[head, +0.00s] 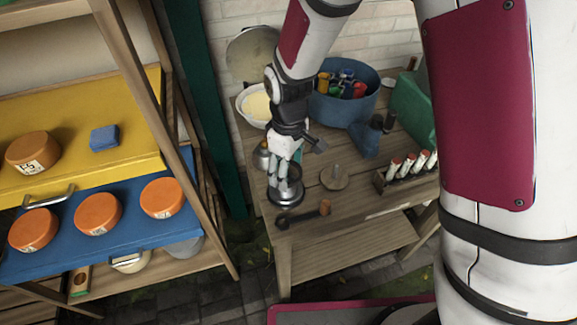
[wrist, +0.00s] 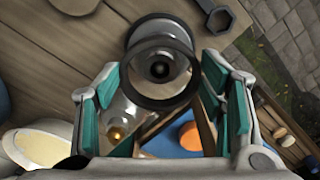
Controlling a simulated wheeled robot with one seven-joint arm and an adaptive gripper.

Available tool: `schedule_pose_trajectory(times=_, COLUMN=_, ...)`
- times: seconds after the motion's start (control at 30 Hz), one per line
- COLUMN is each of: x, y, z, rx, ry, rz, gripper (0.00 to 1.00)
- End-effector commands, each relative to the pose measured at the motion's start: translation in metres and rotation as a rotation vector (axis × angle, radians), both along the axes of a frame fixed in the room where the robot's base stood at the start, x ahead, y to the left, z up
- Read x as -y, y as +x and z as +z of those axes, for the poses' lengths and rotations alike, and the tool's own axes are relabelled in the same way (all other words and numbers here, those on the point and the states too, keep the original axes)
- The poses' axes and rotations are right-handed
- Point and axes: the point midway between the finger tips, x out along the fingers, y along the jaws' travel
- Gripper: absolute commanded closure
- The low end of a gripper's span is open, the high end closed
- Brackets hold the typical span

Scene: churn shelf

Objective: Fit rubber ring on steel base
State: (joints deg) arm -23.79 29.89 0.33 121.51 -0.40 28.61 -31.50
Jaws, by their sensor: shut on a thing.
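The steel base (head: 286,193) is a round, shiny metal piece near the left front corner of the wooden table. My gripper (head: 287,170) points down right above it, with teal finger pads. In the wrist view, my gripper (wrist: 161,88) is shut on the dark rubber ring (wrist: 160,104), which sits between the fingertips. The steel base (wrist: 158,67) shows through and behind the ring, with a dark round centre. The ring overlaps the base in view, toward its near side. I cannot tell whether they touch.
A wrench (head: 300,215) lies at the front edge. A round wooden piece with a peg (head: 335,177) stands to the right, beside a rack of tubes (head: 408,178). A brass-topped metal item (head: 262,155) is close behind my gripper. A blue tub (head: 343,108) stands at the back.

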Motion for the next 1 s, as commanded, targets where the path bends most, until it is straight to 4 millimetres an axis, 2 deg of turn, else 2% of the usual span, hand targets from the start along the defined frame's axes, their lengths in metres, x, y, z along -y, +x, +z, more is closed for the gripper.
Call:
schedule_pose_trajectory(times=0.37, x=0.0, y=0.0, z=-0.009, rx=-0.001, ry=0.0, rz=0.0, gripper=0.56)
schedule_pose_trajectory(times=1.0, x=0.0, y=0.0, z=-0.014, rx=0.0, ry=0.0, rz=0.0, gripper=0.56)
